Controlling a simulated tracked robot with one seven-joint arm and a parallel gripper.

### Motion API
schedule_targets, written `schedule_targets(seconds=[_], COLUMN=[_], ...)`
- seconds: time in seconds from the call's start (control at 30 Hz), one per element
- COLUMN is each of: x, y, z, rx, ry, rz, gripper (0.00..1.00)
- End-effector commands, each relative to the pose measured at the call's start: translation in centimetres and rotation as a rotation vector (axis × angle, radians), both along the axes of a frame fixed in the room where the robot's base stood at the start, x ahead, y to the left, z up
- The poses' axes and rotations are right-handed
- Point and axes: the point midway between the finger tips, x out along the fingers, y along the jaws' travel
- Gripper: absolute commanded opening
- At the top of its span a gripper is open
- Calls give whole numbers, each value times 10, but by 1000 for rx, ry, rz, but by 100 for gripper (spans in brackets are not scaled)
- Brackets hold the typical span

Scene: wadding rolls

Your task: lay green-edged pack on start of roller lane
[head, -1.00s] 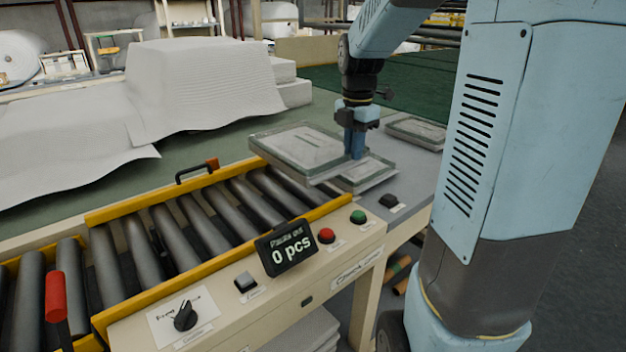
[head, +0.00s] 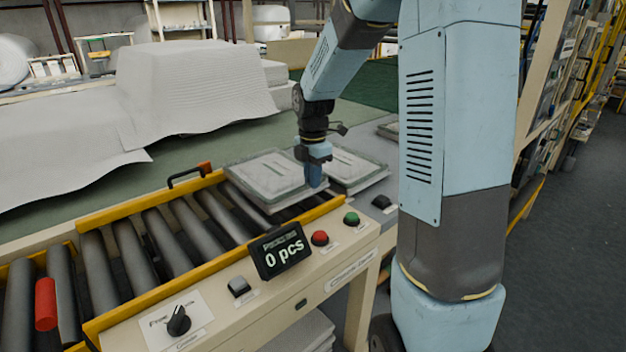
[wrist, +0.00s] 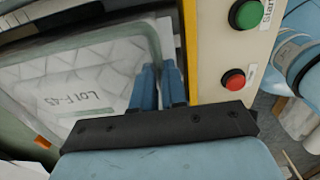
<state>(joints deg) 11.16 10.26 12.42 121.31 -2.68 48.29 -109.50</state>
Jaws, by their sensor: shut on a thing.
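The pack (head: 268,174), flat and clear-wrapped with a grey-green edge, lies level over the right end of the roller lane (head: 160,240). My gripper (head: 314,182) is shut on its right edge. In the wrist view the two blue fingers (wrist: 160,88) pinch the edge of this pack (wrist: 85,80), which bears the marking "LOT F-45" and a green border. I cannot tell whether its underside touches the rollers. The pack hides the rollers beneath it.
Another pack (head: 358,168) lies just right of the lane's end, with one more (head: 388,130) behind. A yellow rail (head: 215,255) edges the lane. A counter display (head: 281,250) reads "0 pcs", beside red (head: 319,238) and green (head: 351,218) buttons. White wadding (head: 195,90) covers the back.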

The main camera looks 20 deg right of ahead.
Motion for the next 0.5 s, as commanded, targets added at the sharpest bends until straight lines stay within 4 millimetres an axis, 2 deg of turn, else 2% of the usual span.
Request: schedule_targets(seconds=[0.1,0.5], x=[-1,0], y=[0,0], z=[-9,-12], rx=[1,0], ry=[1,0], rz=[1,2], gripper=[0,0])
